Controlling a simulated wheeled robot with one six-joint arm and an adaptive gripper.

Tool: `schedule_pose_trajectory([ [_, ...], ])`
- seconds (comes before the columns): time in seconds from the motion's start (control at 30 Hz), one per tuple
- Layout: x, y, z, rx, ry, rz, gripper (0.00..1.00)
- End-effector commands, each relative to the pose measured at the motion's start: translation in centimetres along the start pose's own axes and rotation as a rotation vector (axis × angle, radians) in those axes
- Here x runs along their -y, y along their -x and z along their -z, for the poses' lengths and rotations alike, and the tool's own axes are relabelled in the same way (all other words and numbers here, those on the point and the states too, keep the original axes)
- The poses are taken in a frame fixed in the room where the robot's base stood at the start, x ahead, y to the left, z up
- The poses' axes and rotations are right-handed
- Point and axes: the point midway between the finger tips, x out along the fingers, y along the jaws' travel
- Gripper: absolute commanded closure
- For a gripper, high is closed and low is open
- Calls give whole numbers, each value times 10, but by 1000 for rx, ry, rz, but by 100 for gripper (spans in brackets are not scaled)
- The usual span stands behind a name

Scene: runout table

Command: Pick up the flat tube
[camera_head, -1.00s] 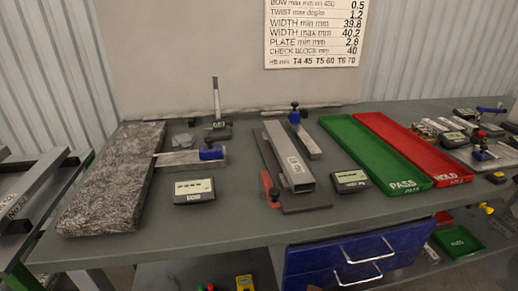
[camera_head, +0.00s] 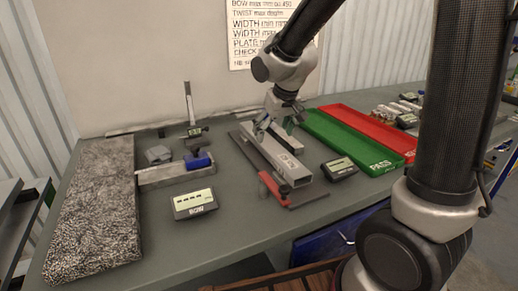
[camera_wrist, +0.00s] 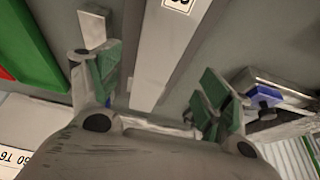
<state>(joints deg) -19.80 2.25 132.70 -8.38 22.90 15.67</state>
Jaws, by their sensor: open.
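The flat tube (camera_head: 283,161) is a long silver rectangular tube with a small printed label and an open near end. It lies on a dark flat plate at the middle of the table. My gripper (camera_head: 274,130) is over the far part of the tube, pointing down. In the wrist view the tube (camera_wrist: 168,55) runs between the two green-padded fingers of my gripper (camera_wrist: 160,88), with a gap on each side. The jaws are open and empty. My gripper hides the tube's far end in the head view.
A red-handled piece (camera_head: 273,188) sits beside the tube's near end. A display (camera_head: 340,168) stands to its right, with the green tray (camera_head: 345,146) and red tray (camera_head: 372,132) beyond. The BOW display (camera_head: 195,203) and granite slab (camera_head: 92,212) are left.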

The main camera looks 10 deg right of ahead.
Motion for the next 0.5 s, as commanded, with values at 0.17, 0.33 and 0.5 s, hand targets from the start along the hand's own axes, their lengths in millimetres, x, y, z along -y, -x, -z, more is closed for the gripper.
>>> schedule_pose_trajectory([
  [0.17,-1,-25,-1,5,0,-1,21],
  [0.33,-1,-51,0,4,0,-1,21],
  [0.5,0,-60,0,1,1,0,21],
])
